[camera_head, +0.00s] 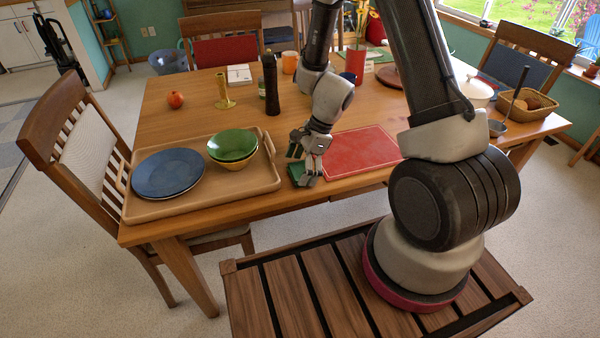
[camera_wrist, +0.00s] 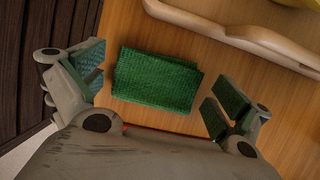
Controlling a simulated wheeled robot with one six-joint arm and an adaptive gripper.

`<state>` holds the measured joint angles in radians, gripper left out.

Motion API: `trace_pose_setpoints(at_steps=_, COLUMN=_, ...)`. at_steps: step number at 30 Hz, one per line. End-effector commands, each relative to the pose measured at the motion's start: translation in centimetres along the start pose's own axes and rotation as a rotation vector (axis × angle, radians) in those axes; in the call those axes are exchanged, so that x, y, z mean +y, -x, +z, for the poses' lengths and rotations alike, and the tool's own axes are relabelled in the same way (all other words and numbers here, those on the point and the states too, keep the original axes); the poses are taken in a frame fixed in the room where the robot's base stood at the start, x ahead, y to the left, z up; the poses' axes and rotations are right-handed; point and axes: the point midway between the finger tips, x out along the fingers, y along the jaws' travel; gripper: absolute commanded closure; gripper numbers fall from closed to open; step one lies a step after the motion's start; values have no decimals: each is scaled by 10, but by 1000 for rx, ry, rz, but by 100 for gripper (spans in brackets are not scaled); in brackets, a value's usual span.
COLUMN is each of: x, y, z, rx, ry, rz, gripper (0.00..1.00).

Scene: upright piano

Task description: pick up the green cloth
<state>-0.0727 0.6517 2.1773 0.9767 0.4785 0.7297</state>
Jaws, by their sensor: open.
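The green cloth (camera_wrist: 155,80) is a folded, woven rectangle lying flat on the wooden table in the wrist view. My gripper (camera_wrist: 158,92) is open, with one finger to the left of the cloth and the other to its right. The fingers have green pads and appear apart from the cloth. In the head view my gripper (camera_head: 305,165) points down near the table's front edge, between the tray and the red board. It hides most of the cloth there.
A wooden tray (camera_head: 215,198) with a blue plate (camera_head: 168,172) and a green bowl (camera_head: 232,144) lies to the left. A red board (camera_head: 360,152) lies to the right. A dark pepper mill (camera_head: 273,95) stands behind. The tray's edge (camera_wrist: 240,30) is close to the cloth.

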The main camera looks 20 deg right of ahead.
Motion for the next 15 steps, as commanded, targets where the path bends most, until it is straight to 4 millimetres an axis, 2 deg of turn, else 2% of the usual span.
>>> trace_pose_setpoints(at_steps=3, x=0, y=0, z=0, rx=0, ry=0, rz=0, gripper=2)
trace_pose_setpoints(at_steps=6, x=0, y=0, z=0, rx=0, ry=0, rz=0, gripper=15)
trace_pose_setpoints(at_steps=9, x=0, y=1, z=0, rx=0, ry=0, rz=0, gripper=23)
trace_pose_setpoints(at_steps=15, x=0, y=1, z=0, rx=0, ry=0, rz=0, gripper=26)
